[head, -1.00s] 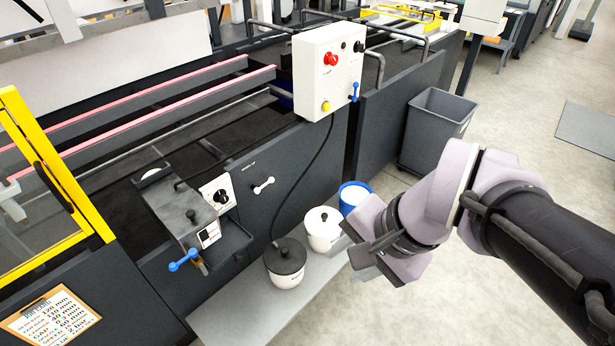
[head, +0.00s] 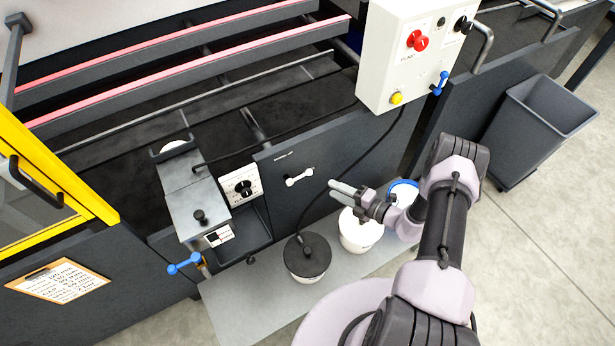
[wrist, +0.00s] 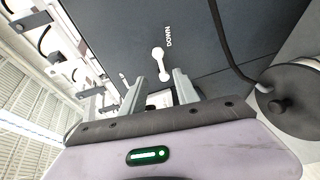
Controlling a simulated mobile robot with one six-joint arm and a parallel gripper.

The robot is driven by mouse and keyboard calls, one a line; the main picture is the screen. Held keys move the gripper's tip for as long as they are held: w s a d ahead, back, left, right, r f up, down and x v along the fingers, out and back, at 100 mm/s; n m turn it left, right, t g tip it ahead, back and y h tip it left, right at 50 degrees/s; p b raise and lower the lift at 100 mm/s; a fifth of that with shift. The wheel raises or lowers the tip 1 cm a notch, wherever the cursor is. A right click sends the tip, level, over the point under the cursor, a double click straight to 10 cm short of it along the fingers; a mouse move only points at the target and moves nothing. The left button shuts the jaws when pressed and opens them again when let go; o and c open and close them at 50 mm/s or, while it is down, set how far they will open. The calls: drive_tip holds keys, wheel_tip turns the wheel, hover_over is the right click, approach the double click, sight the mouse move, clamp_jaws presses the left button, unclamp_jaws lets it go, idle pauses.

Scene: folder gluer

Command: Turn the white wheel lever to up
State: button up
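The white wheel lever (head: 299,177) is a small white handle on the dark machine panel (head: 330,150). In the head view it lies slanted, near horizontal, with its right end a little higher. In the wrist view the lever (wrist: 160,62) shows just beyond the fingertips, beside a printed label that seems to read DOWN, seen turned. My gripper (head: 338,193) is to the right of the lever and slightly lower, its fingers pointing left towards it. The wrist view shows the gripper (wrist: 159,78) with its fingers apart and nothing held; no contact with the lever is visible.
A black-lidded pot (head: 307,258), a white pot (head: 358,238) and a blue-rimmed pot (head: 403,192) stand below on a grey shelf (head: 245,300). A glue unit with a blue lever (head: 184,264) is left. A control box (head: 405,60) with a cable is above right.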

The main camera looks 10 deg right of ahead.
sight(305, 175)
drive_tip(key=b+x, duration=0.2)
drive_tip(key=x, duration=1)
drive_tip(key=shift+w, duration=0.1)
clamp_jaws()
idle(0.8)
